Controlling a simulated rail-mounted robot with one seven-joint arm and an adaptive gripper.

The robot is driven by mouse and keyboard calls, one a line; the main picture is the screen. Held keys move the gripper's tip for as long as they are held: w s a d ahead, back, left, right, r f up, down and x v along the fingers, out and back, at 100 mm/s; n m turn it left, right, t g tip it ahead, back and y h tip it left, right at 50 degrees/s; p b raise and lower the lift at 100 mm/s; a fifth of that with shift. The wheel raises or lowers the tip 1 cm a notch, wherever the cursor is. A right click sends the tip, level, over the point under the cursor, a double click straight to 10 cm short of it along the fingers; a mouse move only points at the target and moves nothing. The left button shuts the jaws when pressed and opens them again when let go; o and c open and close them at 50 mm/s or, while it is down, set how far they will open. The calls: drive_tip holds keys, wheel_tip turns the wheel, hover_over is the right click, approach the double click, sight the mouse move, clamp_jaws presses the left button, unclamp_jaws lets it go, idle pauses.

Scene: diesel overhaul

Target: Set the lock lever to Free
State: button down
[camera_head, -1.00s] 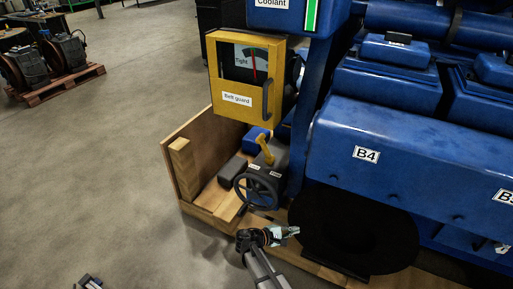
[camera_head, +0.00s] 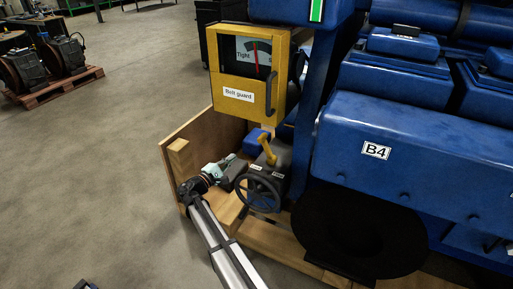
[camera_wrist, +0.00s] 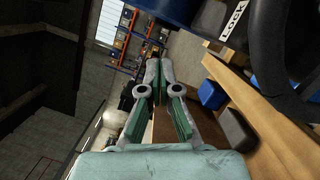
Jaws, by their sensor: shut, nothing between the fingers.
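The lock lever (camera_head: 267,147) is a yellow handle standing up from a dark grey box behind a black handwheel (camera_head: 259,192). Two small white labels sit on the box; they are too small to read in the head view. One label (camera_wrist: 233,22) reads "LOCK" in the wrist view, where the lever itself does not show. My gripper (camera_head: 232,168) is left of the handwheel, in front of the lever's box and lower than the lever. In the wrist view my gripper (camera_wrist: 165,68) has its fingers closed together with nothing between them.
A yellow belt guard box (camera_head: 245,95) with a gauge hangs above the lever. A wooden crate wall (camera_head: 190,150) stands at the left. A blue block (camera_head: 256,140) lies behind my gripper. The blue engine (camera_head: 400,150) fills the right.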

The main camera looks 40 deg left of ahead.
sight(267, 148)
drive_tip(key=shift+w, duration=0.1)
drive_tip(key=shift+w+d+r+p, duration=0.45)
drive_tip(key=shift+w+d, duration=0.15)
drive_tip(key=shift+w, duration=1.15)
drive_tip(key=shift+w+d+r+p, duration=0.45)
drive_tip(key=shift+w+d, duration=0.2)
drive_tip(key=shift+w, duration=1.1)
drive_tip(key=shift+w+d+r+p, duration=0.4)
drive_tip(key=shift+w+d+r, duration=0.15)
drive_tip(key=shift+w, duration=1.2)
drive_tip(key=shift+d, duration=0.1)
drive_tip(key=d+m+b, duration=0.1)
drive_tip(key=b, duration=0.1)
drive_tip(key=d+m+b, duration=0.1)
drive_tip(key=b, duration=0.2)
drive_tip(key=shift+w+d+r+m+g, duration=0.2)
drive_tip(key=shift+r+m+g, duration=0.1)
drive_tip(key=shift+r+m, duration=0.1)
drive_tip(key=w+d+r+m+g+b, duration=0.1)
drive_tip(key=d+m+b, duration=0.6)
drive_tip(key=b, duration=0.2)
drive_tip(key=shift+w+r+g+b, duration=0.25)
drive_tip(key=shift+w+g+b, duration=0.1)
drive_tip(key=shift+g+b, duration=0.05)
drive_tip(key=shift+d, duration=0.1)
